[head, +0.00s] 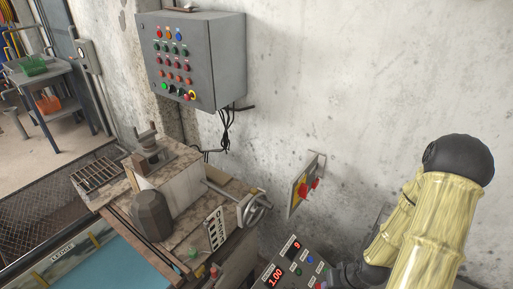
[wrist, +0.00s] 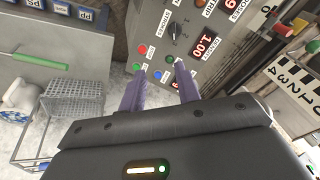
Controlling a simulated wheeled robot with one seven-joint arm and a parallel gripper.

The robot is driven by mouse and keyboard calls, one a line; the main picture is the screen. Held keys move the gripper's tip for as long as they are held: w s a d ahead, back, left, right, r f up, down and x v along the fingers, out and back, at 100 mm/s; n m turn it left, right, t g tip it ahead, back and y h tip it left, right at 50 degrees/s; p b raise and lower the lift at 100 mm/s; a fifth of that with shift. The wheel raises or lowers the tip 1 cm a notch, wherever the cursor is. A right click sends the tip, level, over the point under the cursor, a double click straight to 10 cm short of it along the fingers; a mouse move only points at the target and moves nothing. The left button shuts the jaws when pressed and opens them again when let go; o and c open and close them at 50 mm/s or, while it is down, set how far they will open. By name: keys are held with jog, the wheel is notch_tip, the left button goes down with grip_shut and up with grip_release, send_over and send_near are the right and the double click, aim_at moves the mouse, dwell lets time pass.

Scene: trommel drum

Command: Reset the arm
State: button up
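My arm (head: 430,230), in a pale yellow ribbed cover with a dark round joint, shows at the right of the head view. It bends down toward the bottom edge, beside the grey control box (head: 311,264) with a red 1.00 display. In the wrist view my gripper (wrist: 159,69) has two purple fingers set apart with nothing between them. The fingers point at the control box (wrist: 222,18), near its red, green and blue buttons. I cannot tell whether the fingertips touch the panel. In the head view the fingers cannot be made out.
A grey button cabinet (head: 203,62) hangs on the concrete wall. A red-handled switch on a yellow plate (head: 299,189) is mounted left of my arm. A handwheel (head: 254,209) and machine bench stand at the left. The wrist view shows a wire-mesh cart (wrist: 72,108).

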jog(key=a+r+h+p, duration=0.1)
jog(key=a+r, duration=0.3)
jog(key=r, duration=0.8)
jog(key=s+a+r+h+p, duration=0.1)
jog(key=a+r+p, duration=0.2)
jog(key=r, duration=1)
jog(key=shift+s+a+r, duration=0.2)
jog(key=shift+a+r, duration=0.05)
jog(key=shift+a, duration=0.1)
